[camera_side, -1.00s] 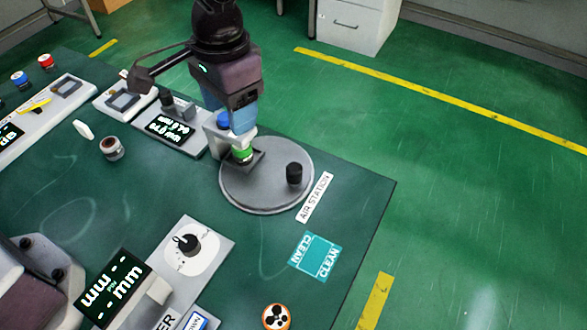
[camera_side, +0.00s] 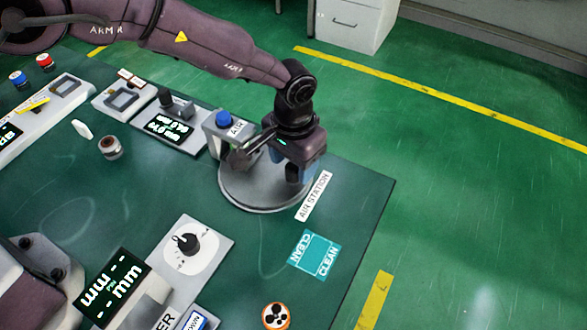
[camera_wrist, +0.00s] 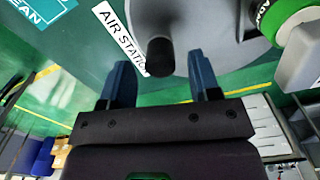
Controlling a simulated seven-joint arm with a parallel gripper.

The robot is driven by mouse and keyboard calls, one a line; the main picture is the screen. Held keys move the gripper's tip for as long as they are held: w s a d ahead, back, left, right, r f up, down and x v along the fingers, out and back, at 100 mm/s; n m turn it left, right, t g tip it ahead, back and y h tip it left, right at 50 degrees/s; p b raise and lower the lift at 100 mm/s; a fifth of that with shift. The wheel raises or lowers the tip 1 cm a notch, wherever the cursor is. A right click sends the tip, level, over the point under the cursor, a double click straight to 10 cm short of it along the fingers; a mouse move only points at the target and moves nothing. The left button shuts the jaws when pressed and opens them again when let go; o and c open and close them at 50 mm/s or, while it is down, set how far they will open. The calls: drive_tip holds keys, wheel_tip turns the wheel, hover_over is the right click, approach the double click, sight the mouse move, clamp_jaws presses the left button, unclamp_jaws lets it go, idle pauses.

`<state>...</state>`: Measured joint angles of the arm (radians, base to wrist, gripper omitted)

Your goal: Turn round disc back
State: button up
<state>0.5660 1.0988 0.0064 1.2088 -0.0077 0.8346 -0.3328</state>
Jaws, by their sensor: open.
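The round grey disc (camera_side: 250,195) lies flat at the air station on the green table. The wrist view also shows the disc (camera_wrist: 215,30). Its upright black knob (camera_wrist: 160,56) shows between my two blue fingers in the wrist view. My gripper (camera_wrist: 158,64) is open, with a finger on either side of the knob and gaps visible. In the side view my gripper (camera_side: 293,171) is over the right part of the disc and hides much of the knob. A green-ringed white piece (camera_wrist: 290,18) shows at the upper right of the wrist view.
The air unit with a blue button (camera_side: 224,118) stands at the disc's back left edge. The AIR STATION label (camera_side: 314,196) and CLEAN mat (camera_side: 315,256) lie in front and right. The table's right edge is close by.

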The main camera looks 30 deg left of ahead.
drive_tip(key=shift+f, duration=1.6)
clamp_jaws()
